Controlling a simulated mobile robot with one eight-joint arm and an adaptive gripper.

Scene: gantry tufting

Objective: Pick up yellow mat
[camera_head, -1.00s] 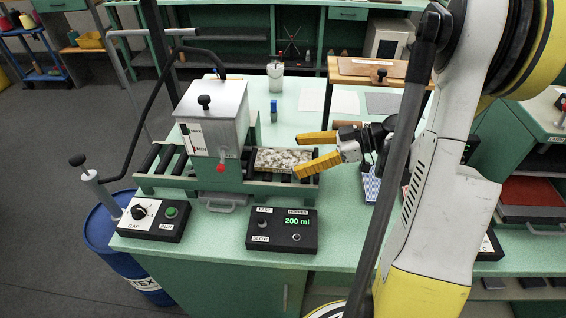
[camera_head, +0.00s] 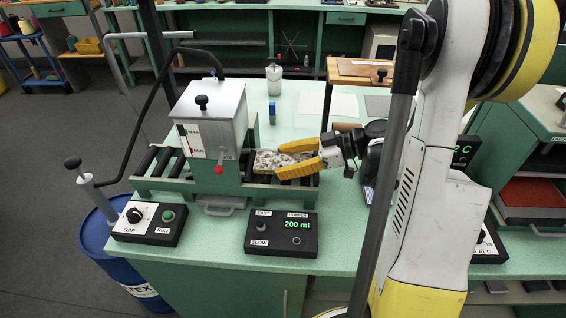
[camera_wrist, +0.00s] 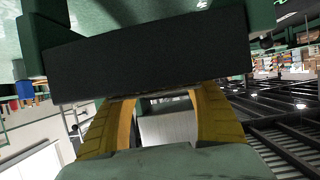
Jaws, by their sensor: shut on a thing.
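The mat (camera_head: 266,160) has a speckled whitish-brown top in the head view. It lies on the roller bed just right of the machine's grey hopper; its yellow colour is hard to make out. My gripper (camera_head: 280,160), with yellow fingers, reaches in from the right and is shut on the mat's right part, one finger on the far side and one on the near side. The fingers hide that part. In the wrist view my gripper (camera_wrist: 157,94) has its fingertips against a broad dark slab whose identity I cannot tell.
The grey hopper (camera_head: 213,118) stands beside the mat on the left, over the rollers (camera_head: 160,160). Two control boxes (camera_head: 281,234) sit along the front of the green bench.

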